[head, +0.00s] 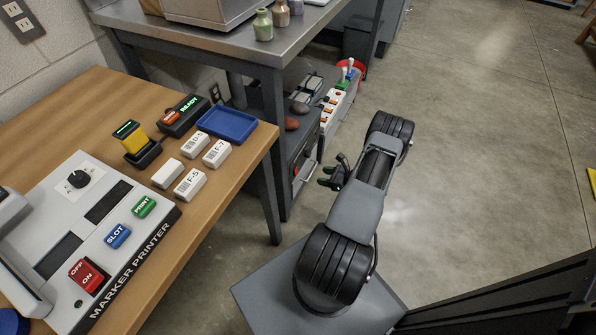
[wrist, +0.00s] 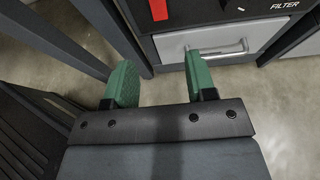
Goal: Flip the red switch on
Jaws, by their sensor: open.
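The red switch (head: 88,276), marked OFF and ON, sits on the front left of the white marker printer (head: 118,262) on the wooden table. I cannot tell clearly which end of it is pressed down. My gripper (head: 335,172) is well to the right of the printer, off the table and over the floor beside the metal bench. In the wrist view, my gripper (wrist: 161,80) has its two green fingers wide apart with nothing between them. The switch is not in the wrist view.
The printer also bears a blue SLOT button (head: 117,236), a green PRINT button (head: 143,207) and a black knob (head: 78,179). White labelled blocks (head: 190,184) and a blue tray (head: 226,125) lie behind it. A drawer handle (wrist: 218,53) is ahead of my fingers.

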